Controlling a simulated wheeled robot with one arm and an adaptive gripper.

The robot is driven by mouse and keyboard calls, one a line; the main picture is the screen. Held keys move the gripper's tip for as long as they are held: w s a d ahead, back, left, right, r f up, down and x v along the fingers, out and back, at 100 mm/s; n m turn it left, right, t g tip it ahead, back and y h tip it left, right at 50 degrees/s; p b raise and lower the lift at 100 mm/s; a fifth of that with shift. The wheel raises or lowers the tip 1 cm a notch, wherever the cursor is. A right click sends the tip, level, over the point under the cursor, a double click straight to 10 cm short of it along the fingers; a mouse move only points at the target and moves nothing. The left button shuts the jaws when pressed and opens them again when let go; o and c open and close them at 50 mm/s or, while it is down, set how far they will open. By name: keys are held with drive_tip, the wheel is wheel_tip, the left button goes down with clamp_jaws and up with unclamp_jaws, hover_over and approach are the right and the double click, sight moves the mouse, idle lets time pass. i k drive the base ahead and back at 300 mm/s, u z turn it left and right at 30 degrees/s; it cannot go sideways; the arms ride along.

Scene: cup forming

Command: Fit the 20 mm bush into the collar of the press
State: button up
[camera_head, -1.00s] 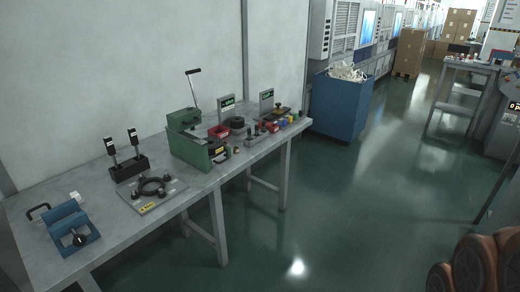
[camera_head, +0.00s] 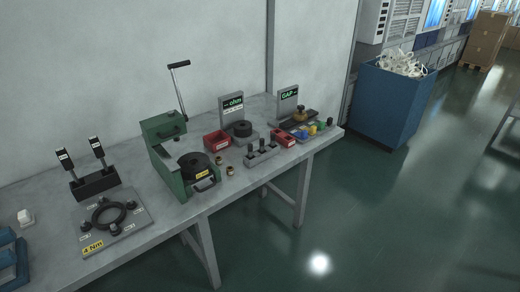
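The green press (camera_head: 166,180) with a raised black-handled lever stands on the grey bench. A thick black ring (camera_head: 194,164) sits in its lower front part; I cannot tell whether this is the collar. Two small brass-coloured pieces, one on the bench (camera_head: 230,171) and one close behind it (camera_head: 218,160), stand just right of the press and look like bushes. Their sizes cannot be read from here. My gripper is not in view.
Left of the press are a plate with a black ring (camera_head: 83,223) and a black stand with two upright tools (camera_head: 95,181). Right are a red bin (camera_head: 217,143), a peg block (camera_head: 262,154) and two display stands. A blue crate (camera_head: 388,105) stands beyond; the floor in front is clear.

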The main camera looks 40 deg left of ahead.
sight(174, 174)
drive_tip(key=u, duration=0.3)
drive_tip(key=i, duration=1.1)
drive_tip(key=u, duration=1.65)
drive_tip(key=i, duration=0.7)
drive_tip(key=u, duration=0.6)
